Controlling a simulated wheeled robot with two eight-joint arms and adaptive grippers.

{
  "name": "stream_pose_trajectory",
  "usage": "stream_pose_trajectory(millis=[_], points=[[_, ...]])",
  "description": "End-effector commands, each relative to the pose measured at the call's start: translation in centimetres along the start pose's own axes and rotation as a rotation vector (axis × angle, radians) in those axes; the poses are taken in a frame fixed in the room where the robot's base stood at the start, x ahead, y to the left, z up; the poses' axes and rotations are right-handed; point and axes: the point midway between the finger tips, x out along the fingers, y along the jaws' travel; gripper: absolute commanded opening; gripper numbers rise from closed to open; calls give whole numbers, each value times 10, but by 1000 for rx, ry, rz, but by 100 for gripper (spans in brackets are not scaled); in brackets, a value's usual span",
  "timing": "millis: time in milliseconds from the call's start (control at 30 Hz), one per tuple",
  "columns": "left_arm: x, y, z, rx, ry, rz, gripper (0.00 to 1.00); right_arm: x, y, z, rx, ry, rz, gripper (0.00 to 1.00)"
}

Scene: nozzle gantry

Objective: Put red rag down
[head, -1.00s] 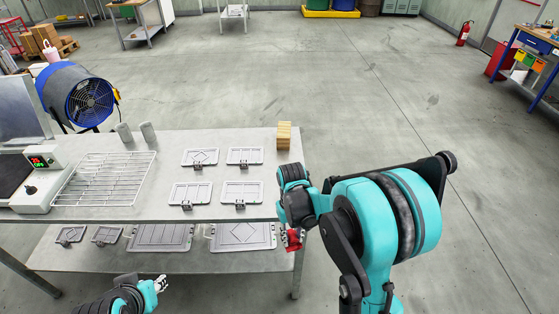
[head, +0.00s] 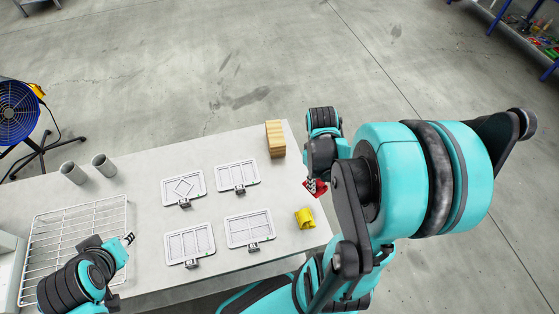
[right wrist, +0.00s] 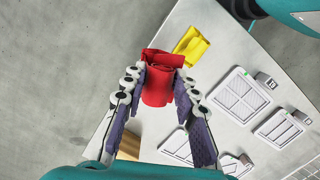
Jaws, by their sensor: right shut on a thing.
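The red rag (head: 315,188) is in my right gripper (head: 314,184), by the right edge of the grey table (head: 150,178). In the right wrist view the red rag (right wrist: 157,84) sits crumpled between the two fingers of the right gripper (right wrist: 158,88), which are shut on it. It appears held above the table edge. My left gripper (head: 128,239) is at the lower left near the wire rack; its fingers are too small to tell open from shut.
A yellow rag (head: 305,218) lies on the table's right end. A wooden block stack (head: 275,138) stands at the far right corner. Several framed panels (head: 183,190) lie mid-table. Two grey cylinders (head: 104,165) stand near a wire rack (head: 75,225). A blue fan (head: 18,112) stands behind.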

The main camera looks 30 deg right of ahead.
Motion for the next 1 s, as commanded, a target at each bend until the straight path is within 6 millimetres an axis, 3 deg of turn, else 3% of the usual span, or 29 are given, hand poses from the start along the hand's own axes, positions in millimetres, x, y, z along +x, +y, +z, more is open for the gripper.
stream_pose_trajectory(millis=[167,400,533,767,1000], points=[[6,0,5,0,0,0,33,13,1,-22,-6,0,0,1],[18,0,13,0,0,0,33,40,0,-84,-6,0,0,1],[21,0,15,0,0,0,33,50,-1,-108,-4,0,0,1],[24,0,17,0,0,0,33,59,-1,-122,-1,0,0,1],[33,0,24,0,0,0,33,93,-1,-126,-1,0,0,1]])
